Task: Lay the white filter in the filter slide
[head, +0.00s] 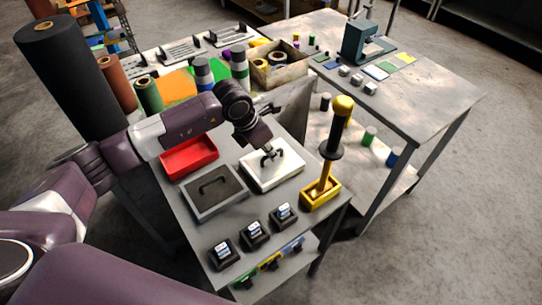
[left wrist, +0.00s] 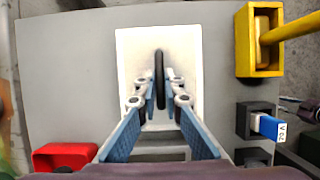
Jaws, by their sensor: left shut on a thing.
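The white filter (head: 285,172) is a flat white rectangular panel with a black loop handle, on the near grey bench. It also shows in the left wrist view (left wrist: 130,60), with the handle (left wrist: 159,75) standing up along its middle. My left gripper (head: 268,156) is over the panel and shut on the handle; its fingers (left wrist: 159,90) sit on both sides of it. I cannot tell whether the panel is lifted. I cannot tell which thing is the filter slide. My right gripper is out of view.
A dark grey panel with a handle (head: 215,205) and a red bin (head: 189,158) lie close by. A yellow box (head: 320,203) with a tall lever stands right of the white filter. Black holders (head: 254,236) line the front. Dark rolls (head: 62,75) stand at back left.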

